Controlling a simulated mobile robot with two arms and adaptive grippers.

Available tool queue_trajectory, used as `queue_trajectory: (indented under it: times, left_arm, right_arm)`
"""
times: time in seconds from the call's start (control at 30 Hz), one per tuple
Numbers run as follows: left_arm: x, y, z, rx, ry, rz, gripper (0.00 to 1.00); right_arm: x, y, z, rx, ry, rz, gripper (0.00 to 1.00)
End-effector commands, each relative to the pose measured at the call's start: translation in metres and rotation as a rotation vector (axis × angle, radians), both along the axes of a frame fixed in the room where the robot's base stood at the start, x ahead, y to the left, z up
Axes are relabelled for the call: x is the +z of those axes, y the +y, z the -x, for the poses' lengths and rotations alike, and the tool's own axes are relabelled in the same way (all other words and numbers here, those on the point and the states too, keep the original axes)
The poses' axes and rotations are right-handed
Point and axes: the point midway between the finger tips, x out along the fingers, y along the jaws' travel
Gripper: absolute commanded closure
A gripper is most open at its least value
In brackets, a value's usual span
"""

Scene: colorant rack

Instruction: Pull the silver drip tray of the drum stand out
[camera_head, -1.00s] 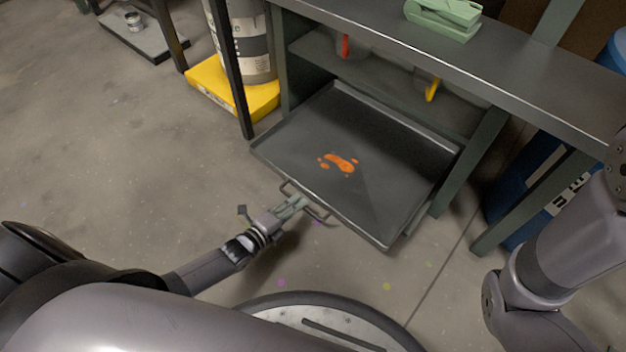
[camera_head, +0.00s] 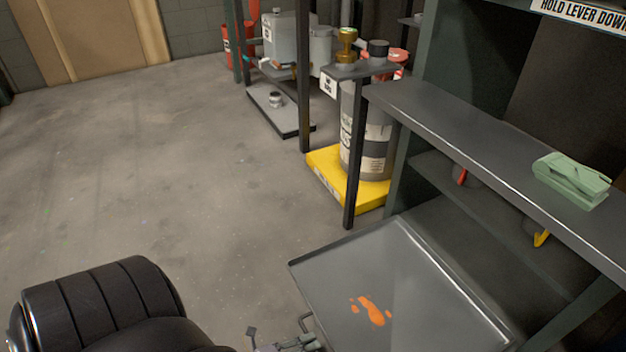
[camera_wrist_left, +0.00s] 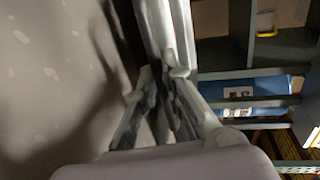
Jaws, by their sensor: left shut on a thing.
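The silver drip tray (camera_head: 425,310) is a shallow grey pan with orange splashes on its floor. In the head view it sticks out from under the drum stand's shelf (camera_head: 490,160), and its near part is cut off by the bottom edge. A bar handle (camera_head: 304,322) shows on its front side. My left gripper (camera_head: 297,343) is at this handle, shut on it, only partly in the head view. In the left wrist view the fingers (camera_wrist_left: 165,105) close near a pale bar (camera_wrist_left: 168,35); the contact is partly hidden. My right gripper is not in view.
A green folded thing (camera_head: 572,180) lies on the upper shelf. The floor (camera_head: 170,160) to the left is open.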

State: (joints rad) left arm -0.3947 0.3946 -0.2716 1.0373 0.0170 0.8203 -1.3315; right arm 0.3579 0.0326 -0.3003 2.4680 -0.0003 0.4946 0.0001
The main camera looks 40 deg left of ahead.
Motion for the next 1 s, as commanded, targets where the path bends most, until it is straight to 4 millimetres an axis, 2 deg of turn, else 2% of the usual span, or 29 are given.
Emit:
queue_trajectory:
  times: [0.3,0.33,0.6,0.87,1.0]
  left_arm:
    - [-0.0011,0.0006,0.0011,0.002,0.003,0.000,1.00]
    - [-0.0011,0.0006,0.0010,0.002,0.003,0.000,0.90]
    - [-0.0006,0.0005,0.0006,0.001,0.002,-0.001,0.72]
    - [-0.0002,0.0004,0.0003,0.001,0.001,-0.001,0.71]
    - [0.0006,0.0029,0.0075,0.001,0.002,-0.001,0.71]
  right_arm:
    - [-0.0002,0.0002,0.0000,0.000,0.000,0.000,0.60]
    - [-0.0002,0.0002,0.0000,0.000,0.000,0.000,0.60]
    - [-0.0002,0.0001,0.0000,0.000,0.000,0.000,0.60]
    - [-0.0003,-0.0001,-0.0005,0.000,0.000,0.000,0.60]
    - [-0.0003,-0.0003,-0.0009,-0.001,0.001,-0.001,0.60]
